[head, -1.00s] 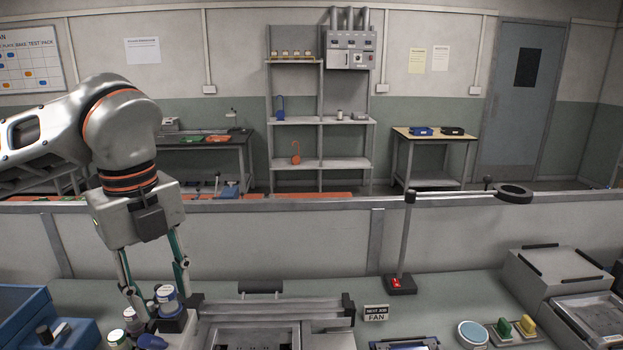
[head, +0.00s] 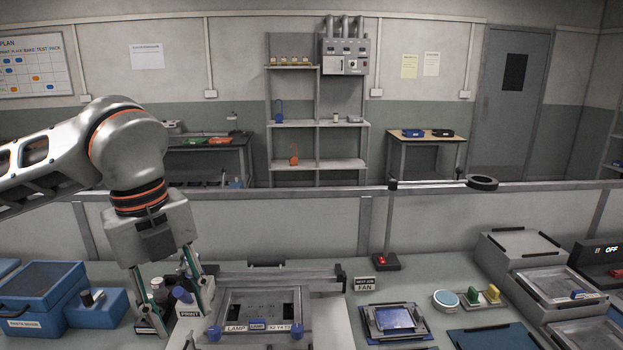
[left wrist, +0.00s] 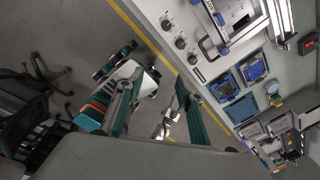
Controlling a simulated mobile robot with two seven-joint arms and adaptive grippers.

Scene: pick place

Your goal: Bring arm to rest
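My left arm comes in from the left in the head view. The fingers partly hide the jars, and I cannot tell the exact gap between gripper and jars. I cannot make out my right gripper in either view.
A blue box (head: 42,292) stands left of the gripper. A grey screen-printing frame (head: 262,302) lies to its right. A lamp (head: 387,262) stands at the bench back. Blue trays (head: 397,320) and grey cases (head: 527,262) are further right. An office chair (left wrist: 45,85) stands on the floor.

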